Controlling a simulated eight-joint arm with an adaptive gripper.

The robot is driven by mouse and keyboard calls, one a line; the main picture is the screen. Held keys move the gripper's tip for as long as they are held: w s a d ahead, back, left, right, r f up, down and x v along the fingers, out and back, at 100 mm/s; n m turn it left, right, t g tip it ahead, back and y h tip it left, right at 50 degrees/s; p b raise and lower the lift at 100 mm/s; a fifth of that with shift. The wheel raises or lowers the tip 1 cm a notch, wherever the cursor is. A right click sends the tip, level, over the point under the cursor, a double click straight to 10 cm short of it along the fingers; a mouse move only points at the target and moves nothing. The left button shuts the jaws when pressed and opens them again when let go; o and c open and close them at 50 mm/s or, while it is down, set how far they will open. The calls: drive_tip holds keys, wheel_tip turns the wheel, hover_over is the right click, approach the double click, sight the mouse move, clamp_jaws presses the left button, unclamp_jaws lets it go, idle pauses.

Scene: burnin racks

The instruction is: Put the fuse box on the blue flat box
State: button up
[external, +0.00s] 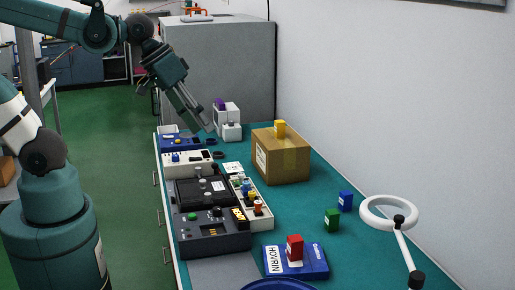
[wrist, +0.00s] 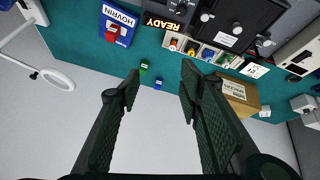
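The blue flat box (external: 312,268), labelled HOVRIN, lies at the near end of the bench; it also shows in the wrist view (wrist: 124,37). A small red block (external: 295,247) stands on it. A green block (external: 332,219) and a blue block (external: 345,201) stand on the bench behind it. A yellow block (external: 279,128) sits on a cardboard box. I cannot tell which of these small blocks is the fuse box. My gripper (external: 203,123) is raised above the far part of the bench; in the wrist view (wrist: 160,80) its fingers are apart and empty.
The cardboard box (external: 289,162) stands at the middle of the bench, near the wall. Dark and white equipment units (external: 210,232) line the left edge. A white ring lamp (external: 389,229) stands at the near right. Bare teal bench surrounds the green and blue blocks.

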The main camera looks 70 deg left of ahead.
drive_tip(key=shift+s+a+r+m+t+y, duration=0.1)
drive_tip(key=shift+s+a+m+t+y, duration=0.05)
drive_tip(key=shift+s+a+m, duration=0.4)
drive_tip(key=shift+s+a+f+m+t+y, duration=0.1)
drive_tip(key=shift+s+a+m+t, duration=0.1)
drive_tip(key=shift+s+m, duration=0.45)
drive_tip(key=shift+s+a+r+m+t+y, duration=0.15)
drive_tip(key=shift+s+a+m, duration=0.2)
drive_tip(key=shift+s, duration=0.45)
